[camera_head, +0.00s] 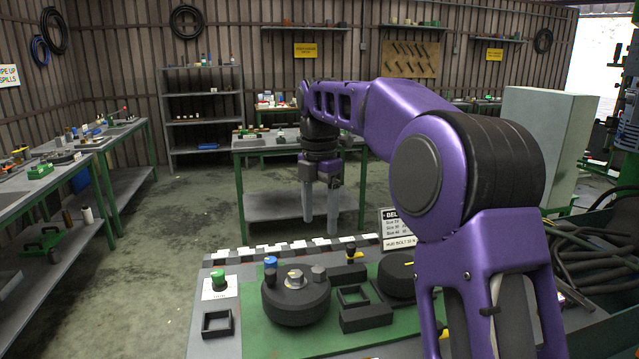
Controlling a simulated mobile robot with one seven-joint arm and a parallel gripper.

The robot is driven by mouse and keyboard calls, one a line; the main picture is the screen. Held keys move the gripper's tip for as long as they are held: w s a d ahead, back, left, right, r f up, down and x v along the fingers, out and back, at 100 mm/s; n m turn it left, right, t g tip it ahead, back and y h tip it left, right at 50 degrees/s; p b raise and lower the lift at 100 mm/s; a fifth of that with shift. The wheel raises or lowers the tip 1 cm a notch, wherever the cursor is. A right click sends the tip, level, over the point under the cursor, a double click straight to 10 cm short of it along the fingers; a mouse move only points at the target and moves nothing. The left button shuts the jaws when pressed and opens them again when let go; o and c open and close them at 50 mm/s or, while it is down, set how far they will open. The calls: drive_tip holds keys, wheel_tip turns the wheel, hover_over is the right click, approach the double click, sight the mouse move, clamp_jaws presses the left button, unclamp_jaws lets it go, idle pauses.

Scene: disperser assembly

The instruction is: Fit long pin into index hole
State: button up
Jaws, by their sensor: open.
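My gripper (320,222) hangs pointing down with its two grey fingers apart and nothing between them. It appears above the far edge of the front workbench (225,347). On the bench's green mat (262,340) sits a black round disperser body (297,307). On its top are a blue-capped pin (270,264), a pale central knob (295,278) and a grey hex-headed piece (318,272). A black pin with a yellow top (352,252) stands behind it. I cannot tell which piece is the long pin. No index hole can be made out.
A green-capped piece (218,279) stands on a white card at left. A black square frame (217,322) and black blocks (366,318) lie nearby. My arm partly hides another black round part (397,268). A sign (398,228) stands at the back edge.

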wheel_tip(320, 180, up, 6)
drive_tip(key=shift+f+p, duration=0.15)
drive_tip(key=shift+p, duration=0.45)
